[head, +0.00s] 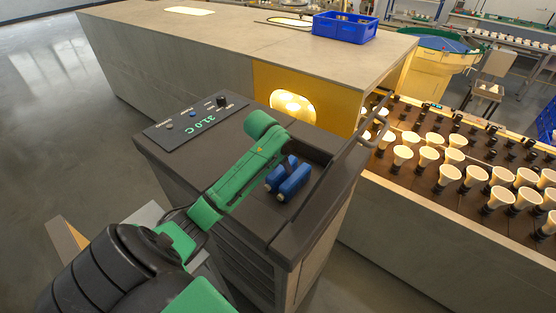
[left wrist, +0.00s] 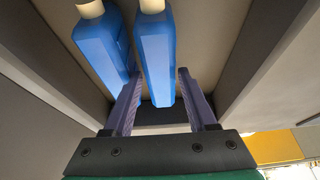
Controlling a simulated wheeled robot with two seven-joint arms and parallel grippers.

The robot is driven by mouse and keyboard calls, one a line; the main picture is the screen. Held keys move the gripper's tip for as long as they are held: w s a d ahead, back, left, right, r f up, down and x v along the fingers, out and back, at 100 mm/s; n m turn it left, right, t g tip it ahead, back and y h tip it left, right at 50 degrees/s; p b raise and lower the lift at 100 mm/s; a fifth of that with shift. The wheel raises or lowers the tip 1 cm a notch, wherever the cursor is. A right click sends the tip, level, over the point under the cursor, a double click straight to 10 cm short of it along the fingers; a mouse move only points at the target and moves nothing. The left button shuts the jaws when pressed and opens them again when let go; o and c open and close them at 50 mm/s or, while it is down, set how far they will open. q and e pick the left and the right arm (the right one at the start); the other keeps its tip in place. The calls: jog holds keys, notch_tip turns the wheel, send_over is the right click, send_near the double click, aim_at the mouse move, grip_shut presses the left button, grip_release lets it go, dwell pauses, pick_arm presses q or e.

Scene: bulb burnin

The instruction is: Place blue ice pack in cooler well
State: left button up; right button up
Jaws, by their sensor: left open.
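Two blue ice packs lie side by side in the recess of a dark cabinet (head: 187,160), which I take to be the cooler well. In the head view the nearer pack (head: 294,184) shows clearly; the other (head: 275,179) is partly covered by my arm. In the left wrist view, the right pack (left wrist: 156,55) and left pack (left wrist: 97,45) have pale caps. My left gripper (left wrist: 158,73) is open, with the right pack's near end between its fingers. The left pack is beside the left finger; I cannot tell whether they touch. My right gripper is not in view.
The cabinet has a panel reading 31.0 C (head: 205,121) and a bent handle (head: 374,125) on its right. A grey bench with a lit opening (head: 293,105) stands behind. Rows of bulbs (head: 450,174) fill a rack at the right. A blue crate (head: 345,27) sits on the bench.

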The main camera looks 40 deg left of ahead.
pick_arm(q)
jog(key=b+v, duration=0.2)
jog(key=v, duration=0.9)
jog(key=shift+r, duration=0.15)
jog(key=shift+s, duration=0.1)
